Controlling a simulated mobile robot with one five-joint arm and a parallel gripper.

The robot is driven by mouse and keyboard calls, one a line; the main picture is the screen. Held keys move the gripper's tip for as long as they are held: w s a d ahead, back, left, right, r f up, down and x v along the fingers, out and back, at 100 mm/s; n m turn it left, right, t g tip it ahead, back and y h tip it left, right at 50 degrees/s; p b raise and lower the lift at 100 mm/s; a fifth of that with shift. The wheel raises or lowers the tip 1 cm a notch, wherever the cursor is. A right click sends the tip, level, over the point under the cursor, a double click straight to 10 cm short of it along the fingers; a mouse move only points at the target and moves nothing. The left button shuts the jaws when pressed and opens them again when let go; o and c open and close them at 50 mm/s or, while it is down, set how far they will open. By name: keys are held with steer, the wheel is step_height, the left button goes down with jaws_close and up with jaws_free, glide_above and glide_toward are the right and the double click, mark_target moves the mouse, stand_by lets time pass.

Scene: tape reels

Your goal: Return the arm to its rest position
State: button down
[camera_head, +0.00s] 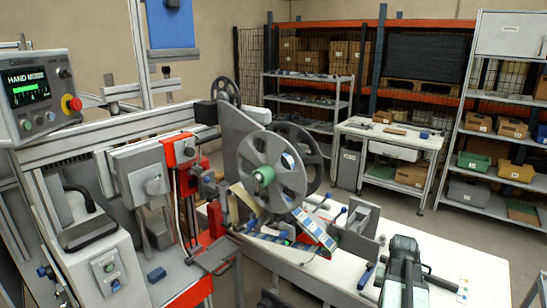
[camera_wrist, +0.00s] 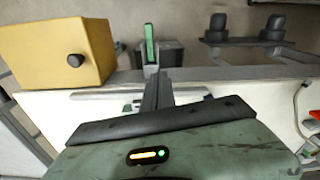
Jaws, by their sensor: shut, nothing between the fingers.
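My gripper (camera_wrist: 157,92) shows in the wrist view as a narrow dark bar reaching forward from the middle of my grey-green wrist housing. Its fingers are shut together with nothing between them. The housing fills the bottom of that view and carries a small orange and green light. In the head view a dark jointed shape (camera_head: 402,262) stands at the bottom right in front of the white table; I cannot tell for sure whether it is my arm. My fingertips cannot be made out in the head view.
A white bench (camera_head: 450,262) runs along the lower right, with a large grey reel (camera_head: 258,190) and a splicing machine beside it. In the wrist view a yellow box (camera_wrist: 45,48) with a black knob is close at left. Floor is clear toward the shelves (camera_head: 490,170).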

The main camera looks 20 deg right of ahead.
steer(key=w+a+f+n+b, duration=0.1)
steer(key=w+a, duration=0.3)
steer(key=a, duration=0.3)
steer(key=w+a+f+n+b, duration=0.15)
steer(key=w+a, duration=0.25)
steer(key=a, duration=0.4)
steer(key=a+r+n+p, duration=0.3)
steer(key=a, duration=0.8)
steer(key=w+a+r+n+p, duration=0.1)
steer(key=a+r+n+p, duration=0.2)
steer(key=a, duration=0.9)
steer(key=shift+p, duration=0.5)
steer(key=shift+w+d+r+n, duration=0.1)
steer(key=shift+n, duration=0.15)
